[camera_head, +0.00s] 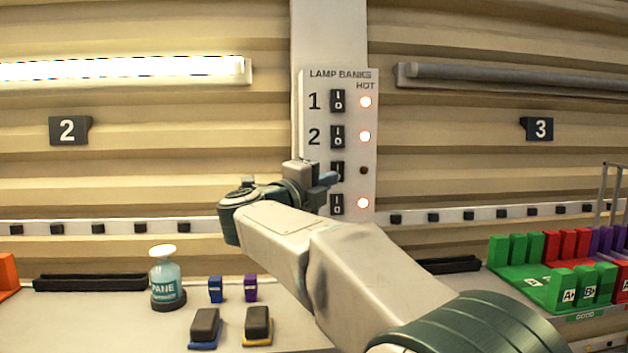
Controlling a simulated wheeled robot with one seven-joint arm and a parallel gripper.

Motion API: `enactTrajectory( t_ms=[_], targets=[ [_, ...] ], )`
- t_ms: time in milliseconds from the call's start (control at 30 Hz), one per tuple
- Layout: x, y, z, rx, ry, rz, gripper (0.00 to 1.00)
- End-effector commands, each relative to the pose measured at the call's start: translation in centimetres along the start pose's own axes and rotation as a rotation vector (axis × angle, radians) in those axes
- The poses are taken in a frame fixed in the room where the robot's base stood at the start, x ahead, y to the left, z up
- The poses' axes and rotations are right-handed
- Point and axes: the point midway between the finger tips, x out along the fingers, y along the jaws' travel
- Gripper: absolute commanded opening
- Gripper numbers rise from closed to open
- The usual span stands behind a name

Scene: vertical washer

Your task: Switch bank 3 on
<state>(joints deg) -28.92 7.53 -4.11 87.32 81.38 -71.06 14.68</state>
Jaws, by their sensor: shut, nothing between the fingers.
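The lamp banks panel (351,88) is a pale plate on a white post, with a column of black rocker switches and a HOT light beside each. The third switch (338,168) is partly hidden by my gripper, and its number is covered. Its light (364,170) is dark. The lights of bank 1 (365,102), bank 2 (364,136) and the lowest row (363,203) glow. My gripper (331,179) is shut and empty, its bluish tip in front of the third switch's lower part. I cannot tell whether it touches the switch.
The tube lamp (125,70) above sign 2 is lit; the tube lamp (520,76) on sign 3's side is dark. Coloured racks (560,285) fill the right. Space before the upper panel is clear.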

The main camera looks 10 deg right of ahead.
Motion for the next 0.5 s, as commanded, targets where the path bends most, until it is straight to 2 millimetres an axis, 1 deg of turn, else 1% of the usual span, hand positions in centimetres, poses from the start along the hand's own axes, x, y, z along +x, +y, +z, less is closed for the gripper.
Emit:
enactTrajectory(
  t_ms=[33, 133, 300, 500],
  targets=[
    [1.3, -0.3, -0.1, -0.001, 0.005, -0.001, 0.00],
    [3.4, -0.3, -0.1, -0.003, 0.004, -0.001, 0.00],
    [4.9, -0.2, 1.7, -0.001, 0.000, 0.000, 0.00],
    [5.9, -0.1, 2.6, 0.000, 0.001, 0.000, 0.00]
  ],
)
